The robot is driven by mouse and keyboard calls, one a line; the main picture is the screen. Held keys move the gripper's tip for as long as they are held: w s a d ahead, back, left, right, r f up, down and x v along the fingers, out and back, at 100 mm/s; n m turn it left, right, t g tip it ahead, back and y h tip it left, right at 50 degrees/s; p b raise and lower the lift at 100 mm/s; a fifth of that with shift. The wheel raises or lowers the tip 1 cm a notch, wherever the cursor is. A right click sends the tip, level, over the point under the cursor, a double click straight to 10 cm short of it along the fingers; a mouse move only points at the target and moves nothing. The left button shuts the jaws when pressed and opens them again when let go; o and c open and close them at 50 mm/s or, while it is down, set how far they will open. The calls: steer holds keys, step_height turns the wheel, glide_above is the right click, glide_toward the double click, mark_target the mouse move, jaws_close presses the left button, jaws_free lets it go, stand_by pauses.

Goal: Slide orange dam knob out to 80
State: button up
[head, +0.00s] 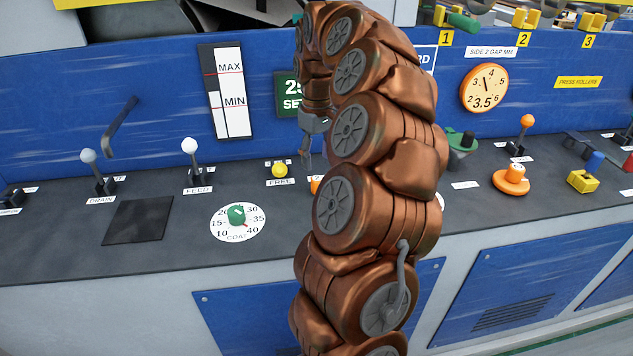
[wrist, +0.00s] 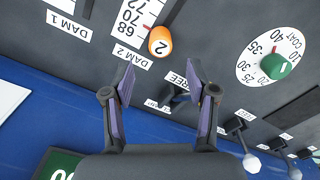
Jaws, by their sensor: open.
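The orange dam knob (wrist: 160,41), marked 2, sits beside the white DAM 2 scale (wrist: 130,28) in the wrist view, where 68, 70 and 72 read upside down. The knob is level with about 70, near a red line. In the head view only a sliver of orange (head: 315,184) shows beside my arm, which hides the rest. My gripper (wrist: 159,80) is open and empty, its two fingers apart, with the knob ahead between their lines and not touched. In the head view my gripper (head: 306,150) hangs above the panel, partly hidden by my arm.
A green COAT dial (wrist: 275,66) lies right of the knob in the wrist view. In the head view a yellow FREE knob (head: 280,170) and a white-balled FEED lever (head: 190,147) stand left of my gripper.

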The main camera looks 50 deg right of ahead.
mark_target(317, 178)
steer(key=shift+f+p, duration=0.65)
steer(key=shift+f, duration=3.2)
steer(key=shift+c, duration=0.3)
jaws_close()
